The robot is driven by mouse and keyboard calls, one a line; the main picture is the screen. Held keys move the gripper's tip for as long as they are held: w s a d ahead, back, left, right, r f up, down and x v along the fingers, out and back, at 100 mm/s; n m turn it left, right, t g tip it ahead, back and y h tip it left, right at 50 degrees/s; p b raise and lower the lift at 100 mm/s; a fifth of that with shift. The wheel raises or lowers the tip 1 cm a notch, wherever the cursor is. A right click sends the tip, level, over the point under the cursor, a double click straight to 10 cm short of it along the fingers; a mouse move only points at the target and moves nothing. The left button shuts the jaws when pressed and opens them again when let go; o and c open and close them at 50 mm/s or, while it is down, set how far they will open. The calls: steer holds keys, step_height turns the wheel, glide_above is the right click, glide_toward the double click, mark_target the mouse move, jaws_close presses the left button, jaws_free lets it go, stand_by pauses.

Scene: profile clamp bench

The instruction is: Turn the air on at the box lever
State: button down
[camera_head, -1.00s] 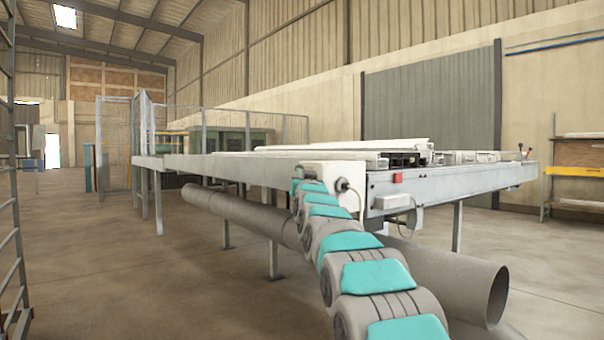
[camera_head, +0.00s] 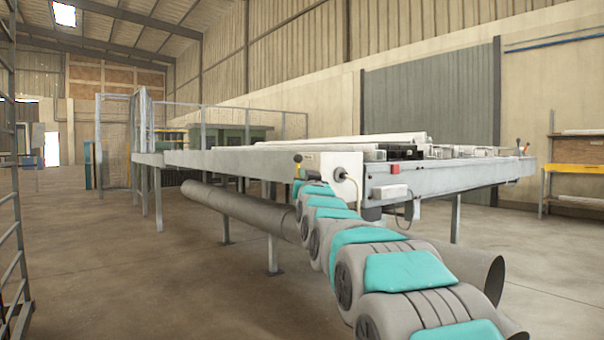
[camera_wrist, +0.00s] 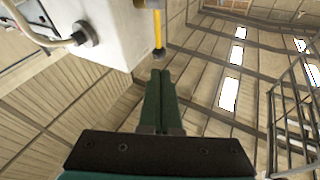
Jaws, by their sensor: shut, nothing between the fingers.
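The white box (camera_head: 341,170) is on the near end of the long bench in the head view, with a dark round fitting and cable on its front. Its orange-yellow lever (camera_head: 298,160) shows at the box's left side. In the wrist view the box (camera_wrist: 112,28) fills the upper left, and the yellow lever (camera_wrist: 158,30) hangs at its right edge. My gripper (camera_wrist: 161,72) is shut and empty, its green fingertips just below the lever's end in the picture. I cannot tell whether they touch. In the head view my arm hides the fingers.
The long grey bench (camera_head: 450,183) carries light profiles on top. A red button (camera_head: 395,168) and a small grey box (camera_head: 390,192) are on its near end. A big pipe (camera_head: 240,213) lies under it. Open floor (camera_head: 120,270) is on the left.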

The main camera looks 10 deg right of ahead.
steer(key=shift+v, duration=2.8)
steer(key=shift+f, duration=0.2)
